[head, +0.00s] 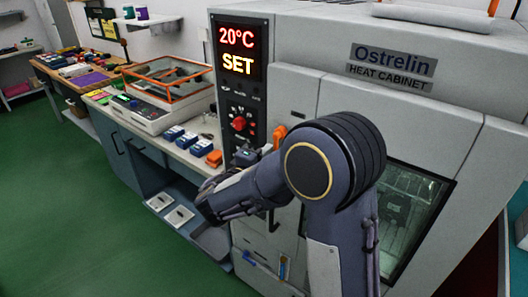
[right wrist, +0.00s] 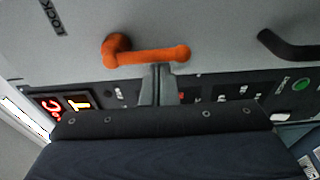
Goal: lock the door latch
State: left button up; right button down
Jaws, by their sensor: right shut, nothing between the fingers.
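The orange door latch (right wrist: 145,54) is a bar with a round pivot at one end, mounted on the grey door of the heat cabinet. A LOCK label (right wrist: 53,15) is printed on the door, off to the pivot side; the bar does not point at it. In the head view the latch (head: 279,134) shows only its upper part; my right arm hides the rest. My right gripper (right wrist: 161,84) is shut and empty, its tips right at the bar's side edge. I cannot tell whether they touch. My left gripper is not in view.
The cabinet's control panel (head: 239,110) has a lit display reading 20°C SET and a red knob (head: 239,123). A black door handle (right wrist: 290,46) is beyond the bar's free end. A bench (head: 160,140) with several small blue boxes stands left; the green floor is clear.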

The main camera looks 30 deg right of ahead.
jog(key=shift+s+d+f+n+p, duration=0.15)
jog(key=shift+s+n+p, duration=0.2)
jog(key=shift+n, duration=0.55)
jog(key=s+d+r+n+g+p, duration=0.1)
jog(key=s+d+r+n+p, duration=0.1)
jog(key=s+n+p, duration=0.3)
jog(key=shift+r+n+g+y+p, duration=0.45)
jog(key=shift+n+p, duration=0.55)
jog(key=shift+n, duration=1.4)
jog(key=shift+s+d+r, duration=0.15)
jog(key=shift+r, duration=0.15)
